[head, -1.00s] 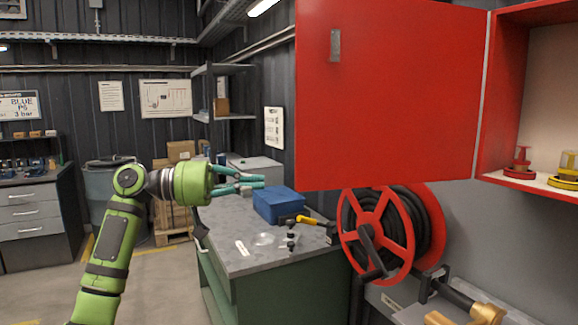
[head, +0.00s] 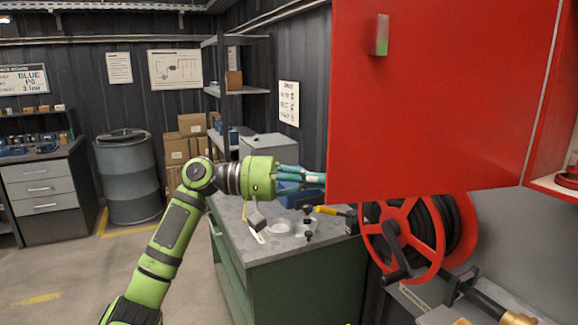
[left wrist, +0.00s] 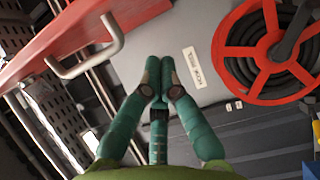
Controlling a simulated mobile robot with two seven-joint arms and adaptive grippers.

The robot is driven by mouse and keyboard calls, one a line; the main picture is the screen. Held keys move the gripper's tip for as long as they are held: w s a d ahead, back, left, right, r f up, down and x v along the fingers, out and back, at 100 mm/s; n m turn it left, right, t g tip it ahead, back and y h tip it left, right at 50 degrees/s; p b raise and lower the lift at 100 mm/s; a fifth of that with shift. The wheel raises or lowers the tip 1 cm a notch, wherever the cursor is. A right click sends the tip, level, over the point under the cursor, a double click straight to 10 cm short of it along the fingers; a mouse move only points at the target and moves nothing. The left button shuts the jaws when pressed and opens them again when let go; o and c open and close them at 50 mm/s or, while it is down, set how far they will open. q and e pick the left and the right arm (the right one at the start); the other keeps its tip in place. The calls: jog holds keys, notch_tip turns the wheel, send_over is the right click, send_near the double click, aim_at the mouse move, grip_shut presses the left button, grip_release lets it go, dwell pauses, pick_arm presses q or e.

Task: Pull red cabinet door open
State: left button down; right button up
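The red cabinet door (head: 435,95) stands open, its hinge edge at the right beside the red cabinet (head: 560,150).
A red hose reel (head: 412,235) is below the door. A workbench (head: 270,245) with a blue box (head: 297,196) and small tools is under my left gripper. A grey barrel (head: 128,180) stands at left.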

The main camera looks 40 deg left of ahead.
aim_at(332, 190)
pick_arm(q)
jog(key=d, duration=0.2)
jog(key=s+d+p, duration=0.1)
jog(key=d, duration=0.1)
jog(key=shift+r+p, duration=0.1)
jog(key=shift+p, duration=0.2)
jog(key=shift+s+d, duration=0.1)
jog(key=shift+s, duration=0.05)
jog(key=shift+s+d, duration=0.1)
pick_arm(e)
jog(key=r, duration=0.2)
jog(key=shift+w+a+r, duration=0.2)
jog(key=shift+w+r, duration=0.2)
jog(key=shift+a, duration=0.2)
jog(key=shift+f, duration=0.1)
